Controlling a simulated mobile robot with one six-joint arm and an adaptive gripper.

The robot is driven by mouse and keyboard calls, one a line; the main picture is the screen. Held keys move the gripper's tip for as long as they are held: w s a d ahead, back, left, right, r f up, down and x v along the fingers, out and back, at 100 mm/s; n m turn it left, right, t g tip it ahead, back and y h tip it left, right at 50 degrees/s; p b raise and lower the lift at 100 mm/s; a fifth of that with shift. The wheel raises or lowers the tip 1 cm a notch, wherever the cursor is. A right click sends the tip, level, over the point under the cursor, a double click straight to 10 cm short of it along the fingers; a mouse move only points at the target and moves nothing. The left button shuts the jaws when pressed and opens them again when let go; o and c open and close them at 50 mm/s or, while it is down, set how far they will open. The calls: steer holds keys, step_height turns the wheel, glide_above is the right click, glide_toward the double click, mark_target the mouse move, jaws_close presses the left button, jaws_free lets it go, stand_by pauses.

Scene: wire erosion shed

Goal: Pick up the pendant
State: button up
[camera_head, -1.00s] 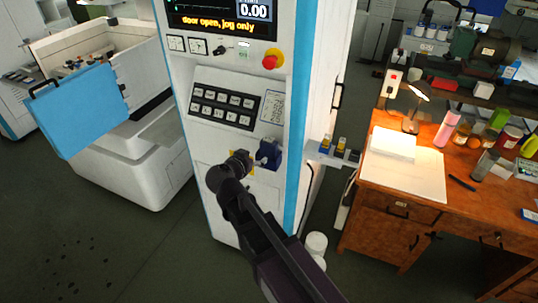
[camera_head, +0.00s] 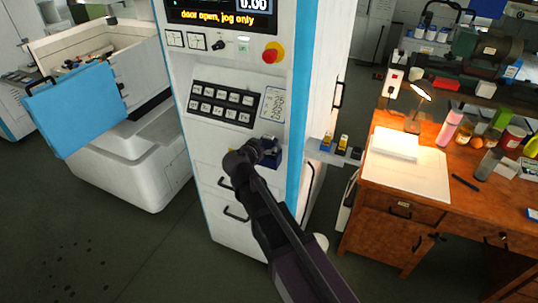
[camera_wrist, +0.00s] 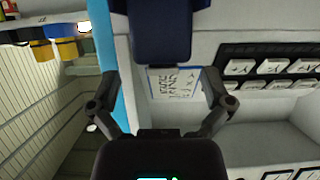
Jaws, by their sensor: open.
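The pendant, a dark blue block (camera_head: 271,158), hangs on the front of the white control cabinet, below its keypad. It is partly hidden behind my gripper (camera_head: 264,149). In the wrist view the pendant (camera_wrist: 160,32) shows as a large dark blue shape at the top centre, its upper part cut off by the frame. My gripper (camera_wrist: 160,82) is open and empty there, one finger at each side. The pendant's near end lies just beyond the fingertips, roughly centred between them. I cannot tell whether they touch.
The cabinet (camera_head: 226,150) has a keypad (camera_head: 222,103), a red emergency button (camera_head: 273,52) and drawer handles below. A small side shelf (camera_head: 333,152) holds blue and yellow items. A wooden desk (camera_head: 385,217) stands right. A machine with a blue door (camera_head: 75,110) stands left.

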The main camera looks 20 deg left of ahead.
mark_target(267, 143)
steer(key=shift+w, duration=0.15)
steer(key=shift+b+x, duration=1)
steer(key=shift+x, duration=1.55)
steer(key=shift+a, duration=0.1)
steer(key=c, duration=1)
